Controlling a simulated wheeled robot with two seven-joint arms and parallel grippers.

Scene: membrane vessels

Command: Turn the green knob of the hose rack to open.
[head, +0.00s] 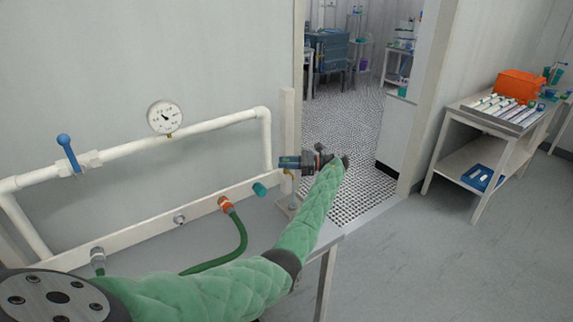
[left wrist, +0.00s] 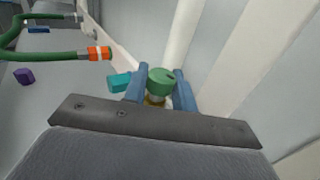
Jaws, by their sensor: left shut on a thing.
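The green knob (left wrist: 160,78) shows in the left wrist view as a round green cap above a brass-coloured fitting. The two blue fingers of my left gripper (left wrist: 159,92) stand on either side of it and are shut on it. In the head view my left gripper (head: 289,162) is at the right end of the hose rack (head: 203,204), and its fingers hide the knob. The rack is a pale rail with several fittings. My right gripper is in neither view.
An orange connector (head: 225,203) holds a green hose (head: 241,240). A white pipe with a gauge (head: 165,117) and blue-handled valve (head: 68,152) runs above. A doorway and side table (head: 477,133) are to the right.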

